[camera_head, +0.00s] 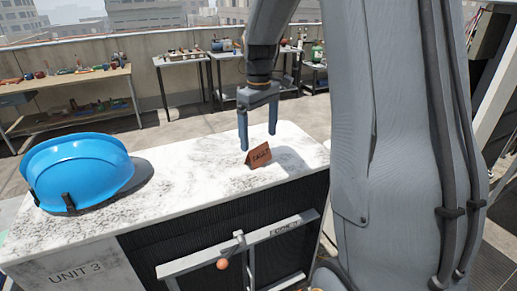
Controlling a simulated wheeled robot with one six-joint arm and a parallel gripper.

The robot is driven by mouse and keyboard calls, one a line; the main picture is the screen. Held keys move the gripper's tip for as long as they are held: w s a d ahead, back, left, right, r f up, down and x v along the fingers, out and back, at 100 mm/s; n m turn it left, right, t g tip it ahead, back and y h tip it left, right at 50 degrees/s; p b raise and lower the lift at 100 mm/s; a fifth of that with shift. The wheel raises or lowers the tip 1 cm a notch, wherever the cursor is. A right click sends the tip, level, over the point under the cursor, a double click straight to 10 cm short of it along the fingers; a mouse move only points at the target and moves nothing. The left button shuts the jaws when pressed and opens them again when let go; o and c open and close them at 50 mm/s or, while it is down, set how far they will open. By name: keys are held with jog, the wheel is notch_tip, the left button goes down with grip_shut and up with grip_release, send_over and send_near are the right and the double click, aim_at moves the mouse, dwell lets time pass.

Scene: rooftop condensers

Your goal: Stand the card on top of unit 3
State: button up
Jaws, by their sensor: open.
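A small orange-brown card (261,155) with dark lettering stands tilted, like a tent, on the pale, stained top of unit 3 (200,172). The unit's front carries the label "UNIT 3" at lower left. My gripper (258,143) is open and points down just above and behind the card. Its two fingers are apart with nothing held between them. The right finger comes close to the card's upper edge; I cannot tell whether it touches.
A blue hard hat (77,170) sits on the left of the unit's top. A bar with a handle and an orange knob (222,264) crosses the unit's front. Workbenches (70,90) with tools line the parapet wall behind. The top between hat and card is clear.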

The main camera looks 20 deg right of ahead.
aim_at(258, 147)
notch_tip(258, 147, up, 6)
jog(key=b, duration=0.2)
jog(key=s+a+f, duration=0.2)
jog(key=s+f, duration=0.1)
jog(key=s+a+f+m, duration=0.1)
jog(key=s+a+f, duration=0.2)
jog(key=s+a+f+m+t, duration=0.1)
jog(key=s+a+f, duration=0.1)
jog(key=s+f, duration=0.1)
jog(key=shift+s+a+f, duration=0.15)
jog(key=shift+a, duration=0.2)
jog(key=s+a+f+m, duration=0.2)
jog(key=s+a+f, duration=0.1)
jog(key=s+f, duration=0.3)
jog(key=s, duration=0.2)
jog(key=shift+s+a+t, duration=0.3)
jog(key=shift+t, duration=0.1)
jog(key=shift+f+b, duration=1.1)
jog(key=shift+f, duration=0.2)
